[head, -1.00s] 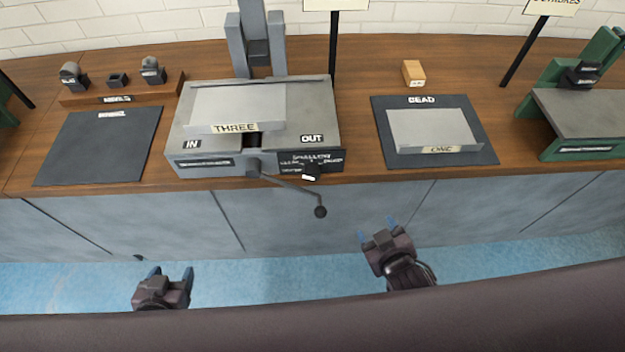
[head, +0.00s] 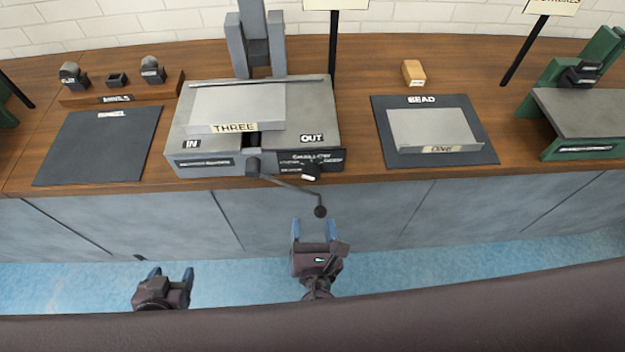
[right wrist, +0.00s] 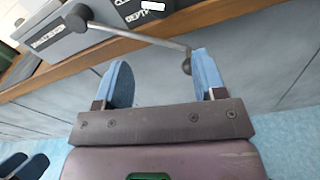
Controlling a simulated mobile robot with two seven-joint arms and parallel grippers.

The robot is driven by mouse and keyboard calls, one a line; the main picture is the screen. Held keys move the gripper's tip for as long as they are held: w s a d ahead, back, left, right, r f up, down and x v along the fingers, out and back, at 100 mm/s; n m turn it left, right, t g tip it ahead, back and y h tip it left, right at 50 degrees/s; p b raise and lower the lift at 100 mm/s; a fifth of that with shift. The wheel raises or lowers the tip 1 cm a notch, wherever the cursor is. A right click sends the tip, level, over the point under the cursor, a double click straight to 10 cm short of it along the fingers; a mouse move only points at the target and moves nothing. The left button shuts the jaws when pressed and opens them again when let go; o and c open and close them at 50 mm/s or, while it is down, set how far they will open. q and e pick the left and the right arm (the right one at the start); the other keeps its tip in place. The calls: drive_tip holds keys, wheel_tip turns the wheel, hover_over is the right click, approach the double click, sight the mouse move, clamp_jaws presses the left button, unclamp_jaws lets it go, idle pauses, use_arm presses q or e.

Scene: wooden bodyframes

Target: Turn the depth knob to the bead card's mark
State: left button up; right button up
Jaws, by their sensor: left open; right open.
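The depth knob (head: 311,170) is a small dark knob with a white mark, low on the machine's front beside a black label plate (head: 292,160). The grey machine (head: 185,170) carries a sheet labelled THREE (head: 245,102). Its crank handle (head: 290,186) slants down right to a dark ball (head: 320,211). My right gripper (head: 314,226) is open and empty, below the knob and close to the ball. In the right wrist view the ball (right wrist: 187,66) shows beside one blue finger; contact cannot be told. My left gripper (head: 172,272) is open and empty, low at left.
A dark mat labelled BEAD (head: 485,153) holds a grey sheet labelled ONE (head: 430,127). A wooden block (head: 413,73) stands behind it. An empty dark mat (head: 98,145) and an anvil rack (head: 165,86) lie left. A green machine (head: 575,148) stands right.

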sight(312, 178)
drive_tip(key=w+n, duration=0.1)
drive_tip(key=w, duration=0.2)
drive_tip(key=w+n, duration=0.1)
drive_tip(key=w, duration=0.3)
drive_tip(key=w+d+r+n, duration=0.1)
drive_tip(key=w, duration=0.3)
drive_tip(key=shift+t, duration=0.3)
drive_tip(key=c, duration=0.9)
